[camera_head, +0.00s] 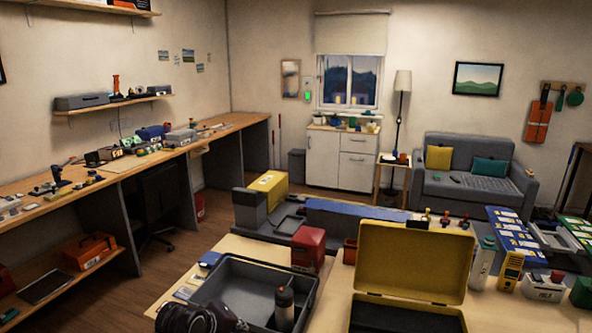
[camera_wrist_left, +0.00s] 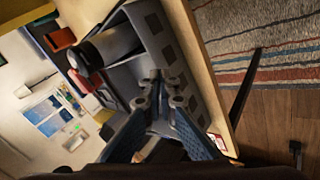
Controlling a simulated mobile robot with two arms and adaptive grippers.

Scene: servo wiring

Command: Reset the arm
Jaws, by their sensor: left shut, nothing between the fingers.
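My left gripper (camera_head: 236,324) shows at the bottom edge of the head view as a dark shape, over the near left part of a grey tray (camera_head: 222,268). In the left wrist view its two blue-grey fingers (camera_wrist_left: 159,84) come together at their tips, shut with nothing between them. My right gripper is in neither view.
An open yellow case (camera_head: 412,258) stands right of the tray, and a red box (camera_head: 308,249) behind it. Cards and a blue item (camera_head: 207,260) lie left of the tray on the pale table (camera_head: 150,311). Chargers and tools crowd the right side.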

